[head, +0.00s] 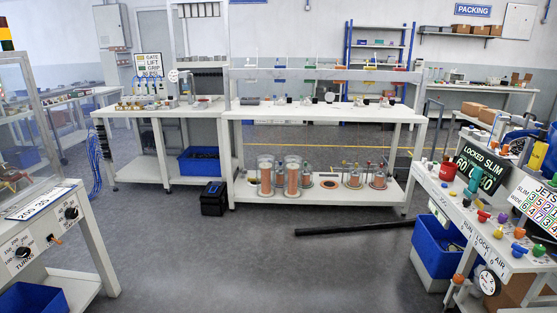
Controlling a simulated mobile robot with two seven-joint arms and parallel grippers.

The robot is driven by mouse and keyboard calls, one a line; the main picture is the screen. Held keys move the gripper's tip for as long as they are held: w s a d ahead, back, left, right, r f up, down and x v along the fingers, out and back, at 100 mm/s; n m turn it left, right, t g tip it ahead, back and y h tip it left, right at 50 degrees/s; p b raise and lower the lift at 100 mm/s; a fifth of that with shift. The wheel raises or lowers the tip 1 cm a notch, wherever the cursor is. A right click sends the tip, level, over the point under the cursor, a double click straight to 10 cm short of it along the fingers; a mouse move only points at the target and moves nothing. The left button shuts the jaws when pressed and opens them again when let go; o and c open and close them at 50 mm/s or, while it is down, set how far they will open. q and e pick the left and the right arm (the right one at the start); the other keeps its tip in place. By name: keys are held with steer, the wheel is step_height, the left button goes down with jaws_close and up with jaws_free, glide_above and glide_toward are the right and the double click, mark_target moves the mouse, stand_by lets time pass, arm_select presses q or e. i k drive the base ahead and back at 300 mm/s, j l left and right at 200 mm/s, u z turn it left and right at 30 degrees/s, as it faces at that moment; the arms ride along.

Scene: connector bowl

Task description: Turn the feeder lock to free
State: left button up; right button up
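A bench (428,187) at the right has a sloped front edge with small print that seems to read RUN, LOCK and AIR. Several coloured knobs stand along its top, among them a red knob (482,215) and an orange knob (519,232). I cannot tell which part is the feeder lock, or how it is turned. A dark display (480,168) on this bench reads LOCKED SLIM above green digits. Neither of my grippers shows in the head view.
A blue bin (437,246) stands under the right bench, and a round gauge (488,283) hangs at its front. A long black bar (355,228) lies on the floor before the middle bench (325,112). A panel with dials (45,235) stands at the left.

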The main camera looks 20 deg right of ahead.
mark_target(499, 234)
steer(key=i+z, duration=0.4)
steer(key=i, duration=0.15)
steer(key=i+z, duration=0.35)
steer(key=i, duration=0.2)
steer(key=i+z, duration=0.4)
steer(key=i+j+z, duration=0.2)
steer(key=i+z, duration=0.2)
steer(key=i, duration=0.2)
